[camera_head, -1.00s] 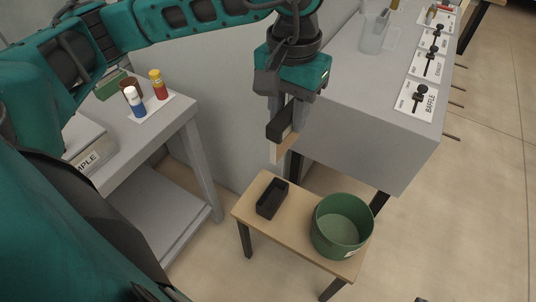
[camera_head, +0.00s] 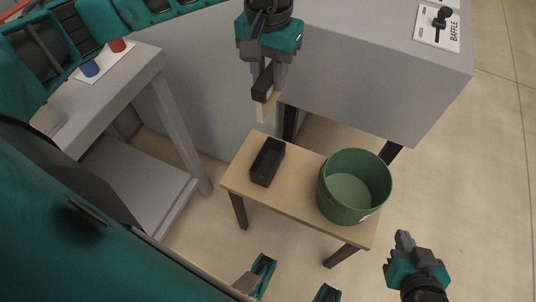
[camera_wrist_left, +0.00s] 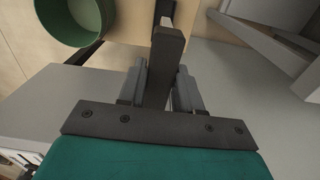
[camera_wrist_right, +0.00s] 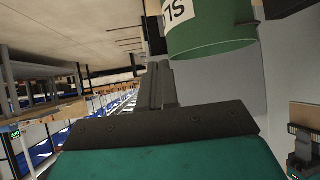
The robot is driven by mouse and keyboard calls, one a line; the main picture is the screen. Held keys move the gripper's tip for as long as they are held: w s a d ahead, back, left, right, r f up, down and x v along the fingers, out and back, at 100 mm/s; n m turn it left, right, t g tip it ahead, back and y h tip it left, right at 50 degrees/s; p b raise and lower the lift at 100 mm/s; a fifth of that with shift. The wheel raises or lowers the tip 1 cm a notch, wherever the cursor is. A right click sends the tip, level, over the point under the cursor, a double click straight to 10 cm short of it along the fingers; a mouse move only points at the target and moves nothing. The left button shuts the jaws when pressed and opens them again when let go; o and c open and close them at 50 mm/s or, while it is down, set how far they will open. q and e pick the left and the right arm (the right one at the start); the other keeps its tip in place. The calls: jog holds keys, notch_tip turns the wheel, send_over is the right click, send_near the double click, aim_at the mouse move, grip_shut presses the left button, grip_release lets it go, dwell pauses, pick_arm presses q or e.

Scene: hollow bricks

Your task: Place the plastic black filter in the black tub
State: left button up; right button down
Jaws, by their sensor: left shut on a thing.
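The black filter (camera_head: 263,81) is a dark block with a tan face, held in my left gripper (camera_head: 264,68). In the left wrist view it is a dark bar (camera_wrist_left: 167,55) between the closed fingers. The black tub (camera_head: 267,162) is a small open rectangular box, empty as far as I see, on a low wooden table (camera_head: 297,203). My left gripper hangs above and beyond the tub in the head view, apart from it. The tub cannot be made out in the left wrist view. My right gripper (camera_head: 404,242) is empty, with its fingers together, right of the table.
A round green bucket (camera_head: 352,190) stands on the table right of the tub; it also shows in the left wrist view (camera_wrist_left: 75,22). A grey cabinet (camera_head: 375,75) with a BAFFLE lever stands behind the table. A grey bench (camera_head: 112,90) with red and blue items is at left.

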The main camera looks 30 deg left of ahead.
pick_arm(q)
jog(key=f+b, duration=0.2)
jog(key=f, duration=0.7)
jog(key=f+b, duration=0.3)
jog(key=f, duration=0.6)
jog(key=w+a+f+b, duration=0.1)
jog(key=f+b, duration=0.2)
jog(key=f, duration=0.7)
jog(key=shift+w+f, duration=0.1)
jog(key=shift+f, duration=0.15)
jog(key=o, duration=0.6)
jog(key=shift+f+b, duration=0.1)
jog(key=shift+b, duration=0.25)
jog(key=shift+c, duration=0.2)
jog(key=o, duration=0.4)
jog(key=shift+o, duration=0.2)
